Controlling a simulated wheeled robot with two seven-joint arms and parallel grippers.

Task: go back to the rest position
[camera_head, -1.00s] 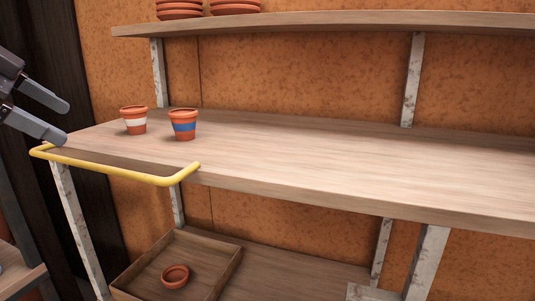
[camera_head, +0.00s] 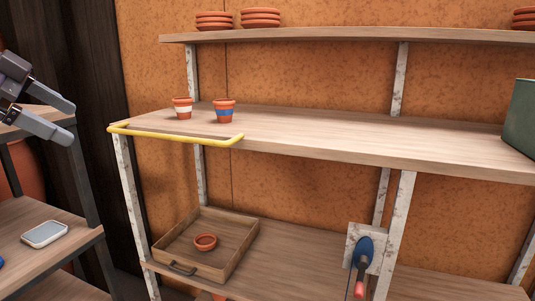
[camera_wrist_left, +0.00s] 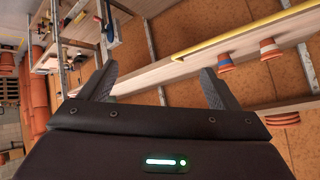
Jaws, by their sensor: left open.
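My left gripper (camera_head: 72,120) is at the left of the head view, its two fingers apart with nothing between them. In the left wrist view its fingers (camera_wrist_left: 158,85) are also spread and empty. A pot with a white band (camera_head: 182,108) and a pot with a blue band (camera_head: 224,111) stand upright on the middle shelf. They also show in the left wrist view, the white-banded pot (camera_wrist_left: 270,50) and the blue-banded pot (camera_wrist_left: 224,62). The gripper is left of the shelf and apart from both pots. My right gripper is not in view.
A yellow rail (camera_head: 190,137) edges the middle shelf (camera_head: 340,139) at its left end. Below, a wooden tray (camera_head: 226,272) holds a small terracotta bowl (camera_head: 205,242). A side rack (camera_head: 75,244) carries a pale device (camera_head: 45,234).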

